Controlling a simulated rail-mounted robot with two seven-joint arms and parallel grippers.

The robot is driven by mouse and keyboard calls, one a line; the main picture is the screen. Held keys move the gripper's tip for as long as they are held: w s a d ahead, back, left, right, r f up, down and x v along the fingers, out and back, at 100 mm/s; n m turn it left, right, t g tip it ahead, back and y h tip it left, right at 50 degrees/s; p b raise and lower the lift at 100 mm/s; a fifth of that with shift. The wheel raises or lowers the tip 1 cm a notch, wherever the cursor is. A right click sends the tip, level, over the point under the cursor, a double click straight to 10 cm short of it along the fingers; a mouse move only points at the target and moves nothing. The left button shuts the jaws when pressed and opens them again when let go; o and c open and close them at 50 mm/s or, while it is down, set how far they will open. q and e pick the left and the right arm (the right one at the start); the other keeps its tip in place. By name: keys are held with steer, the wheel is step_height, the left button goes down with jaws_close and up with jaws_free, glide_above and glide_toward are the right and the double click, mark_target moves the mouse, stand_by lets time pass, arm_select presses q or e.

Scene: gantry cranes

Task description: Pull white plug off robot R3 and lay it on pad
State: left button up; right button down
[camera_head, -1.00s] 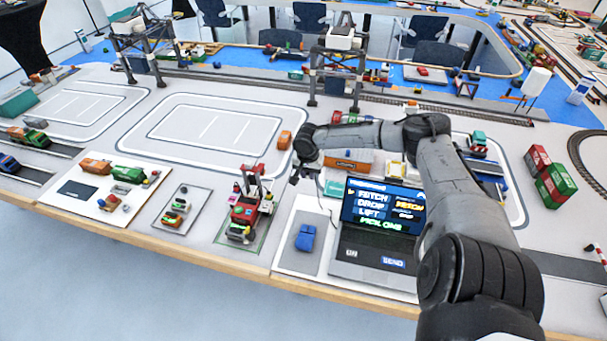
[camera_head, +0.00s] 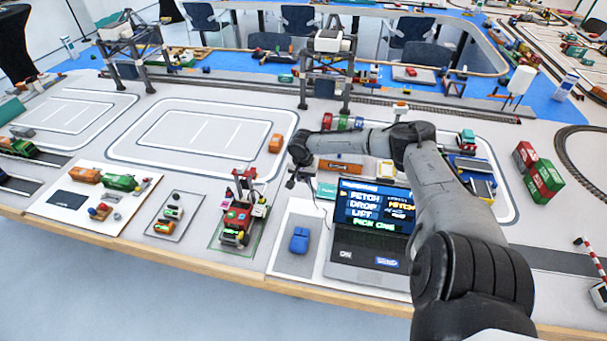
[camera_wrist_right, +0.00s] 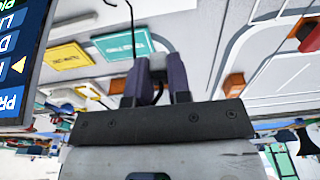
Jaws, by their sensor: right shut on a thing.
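A red robot (camera_head: 238,212), which I take to be R3, stands on a green-outlined square near the table's front edge, with a red mast-like top. My right gripper (camera_head: 291,183) is small and dark, to the right of it, apart from it and above the table beside the laptop. In the right wrist view its two dark fingers (camera_wrist_right: 160,78) are close together on a small pale piece (camera_wrist_right: 157,62), seemingly the white plug, mostly hidden. A thin black cable (camera_wrist_right: 132,25) shows just beyond the fingers. A grey pad (camera_head: 288,262) carries a blue car. My left gripper is not in view.
An open laptop (camera_head: 372,225) stands right of the grey pad. A blue car (camera_head: 299,240) occupies that pad's middle. A small tray (camera_head: 172,232) and a white board with toy vehicles (camera_head: 72,213) lie left. Gantry cranes (camera_head: 330,62) stand behind.

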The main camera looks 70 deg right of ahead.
steer(key=shift+f+b, duration=0.45)
steer(key=shift+f, duration=2.55)
steer(key=b, duration=0.3)
glide_above(304, 207)
steer(key=shift+a+f, duration=0.2)
steer(key=shift+f, duration=3)
steer(key=shift+f+b, duration=0.5)
steer(key=shift+f, duration=0.3)
steer(key=shift+f, duration=0.15)
steer(key=shift+f, duration=0.45)
